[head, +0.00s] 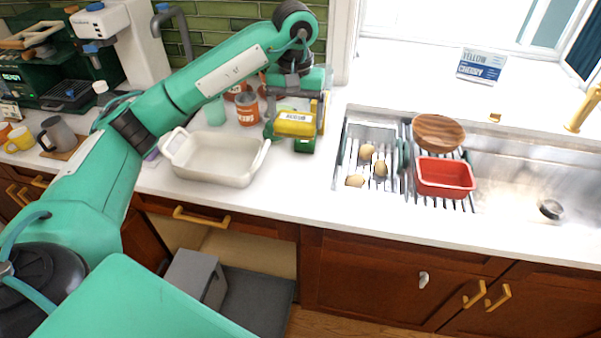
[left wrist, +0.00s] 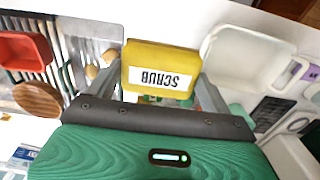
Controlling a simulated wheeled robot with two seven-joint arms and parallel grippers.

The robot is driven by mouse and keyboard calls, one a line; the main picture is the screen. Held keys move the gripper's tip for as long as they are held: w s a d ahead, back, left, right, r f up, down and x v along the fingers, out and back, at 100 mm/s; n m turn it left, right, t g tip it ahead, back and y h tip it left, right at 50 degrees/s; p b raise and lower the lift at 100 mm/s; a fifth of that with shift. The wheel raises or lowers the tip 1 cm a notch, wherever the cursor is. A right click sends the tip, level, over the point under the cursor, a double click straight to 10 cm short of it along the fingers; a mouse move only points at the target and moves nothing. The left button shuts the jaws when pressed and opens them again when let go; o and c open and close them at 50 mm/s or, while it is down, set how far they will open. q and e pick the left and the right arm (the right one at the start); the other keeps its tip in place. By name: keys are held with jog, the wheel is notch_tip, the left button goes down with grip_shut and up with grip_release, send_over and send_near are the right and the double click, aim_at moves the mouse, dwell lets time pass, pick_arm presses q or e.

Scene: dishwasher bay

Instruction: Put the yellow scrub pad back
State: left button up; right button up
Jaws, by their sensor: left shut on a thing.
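The yellow scrub pad (head: 295,123) has a white label and is between the fingers of my left gripper (head: 294,128), above the counter. In the left wrist view the pad (left wrist: 160,68) reads SCRUB, and a grey finger of the left gripper (left wrist: 161,80) stands on each side of it. The gripper is shut on the pad. In the head view it is between the white baking dish and the sink. My right gripper is not in view.
A white baking dish (head: 215,178) stands left of the pad. An orange can (head: 247,109) is behind it. The sink rack at right holds a red tub (head: 444,180), a wooden bowl (head: 438,131) and several egg-like objects (head: 380,168). Bare counter (head: 290,187) lies in front.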

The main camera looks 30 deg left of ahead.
pick_arm(q)
jog(key=f+p, duration=0.1)
jog(key=f, duration=0.5)
jog(key=f+p, duration=0.2)
jog(key=f, duration=0.4)
jog(key=f+p, duration=0.2)
jog(key=f, duration=0.4)
jog(key=shift+s+f, duration=0.1)
jog(key=shift+s, duration=0.15)
jog(key=shift+f, duration=0.25)
jog(key=o, duration=0.9)
jog(key=shift+b, duration=0.3)
jog(key=shift+r, duration=0.15)
jog(key=shift+w+r, duration=0.1)
jog(key=shift+r, duration=0.2)
jog(key=shift+r+b, duration=1.95)
jog(key=shift+r, duration=3.75)
